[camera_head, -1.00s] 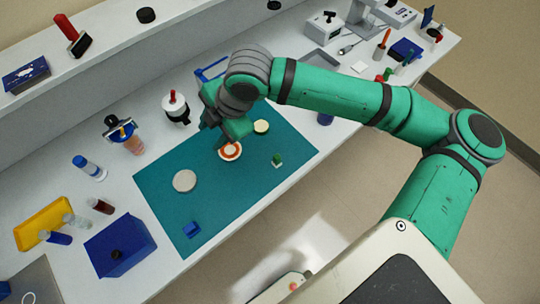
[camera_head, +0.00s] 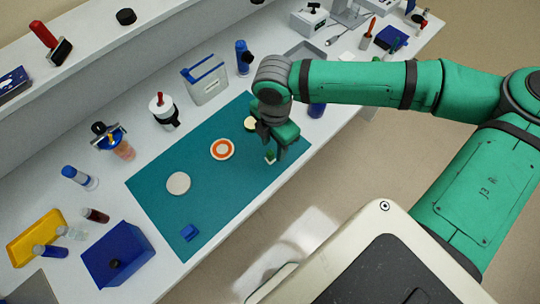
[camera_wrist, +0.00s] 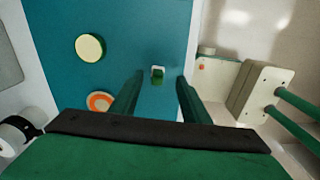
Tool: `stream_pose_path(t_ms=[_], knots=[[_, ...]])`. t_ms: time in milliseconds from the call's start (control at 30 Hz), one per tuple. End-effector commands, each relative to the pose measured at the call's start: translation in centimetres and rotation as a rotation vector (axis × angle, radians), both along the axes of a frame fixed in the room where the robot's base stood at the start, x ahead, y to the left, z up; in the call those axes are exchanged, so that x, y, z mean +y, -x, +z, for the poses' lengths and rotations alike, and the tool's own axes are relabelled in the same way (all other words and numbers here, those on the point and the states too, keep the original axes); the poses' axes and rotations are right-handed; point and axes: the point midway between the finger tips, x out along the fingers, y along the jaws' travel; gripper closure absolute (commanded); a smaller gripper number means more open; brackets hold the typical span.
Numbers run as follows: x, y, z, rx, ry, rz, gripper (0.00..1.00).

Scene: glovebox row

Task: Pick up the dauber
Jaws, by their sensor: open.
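A small green piece with a white end (camera_head: 270,158), seemingly the dauber, rests on the teal mat (camera_head: 215,200) near its right front edge. In the wrist view this small piece (camera_wrist: 158,74) shows between the fingertips, slightly ahead of them. My gripper (camera_head: 275,150) is over that part of the mat, fingers pointing down, partly covering the piece in the head view. In the wrist view my gripper (camera_wrist: 158,82) is open with nothing held. I cannot tell how far the fingertips are above the mat.
On the mat are an orange-ringed disc (camera_head: 222,149), a pale disc (camera_head: 178,183), a cream-topped round pad (camera_wrist: 90,47) and a blue block (camera_head: 189,232). A dark blue cylinder (camera_head: 317,110) stands right of the mat. A blue box (camera_head: 118,254) is at lower left.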

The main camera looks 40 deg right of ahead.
Motion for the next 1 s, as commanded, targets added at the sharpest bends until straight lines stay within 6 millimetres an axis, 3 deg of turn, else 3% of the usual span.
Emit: stream_pose_path(t_ms=[400, 700, 867, 1000], knots=[[1.0, -0.3, -4.8, 0.0, -0.002, 0.014, 0.58], [0.9, -0.3, -5.1, -0.002, 0.0, 0.011, 0.58], [0.8, -0.2, -5.1, -0.002, 0.0, 0.009, 0.96], [0.7, -0.2, -5.1, -0.002, 0.0, 0.008, 1.0]])
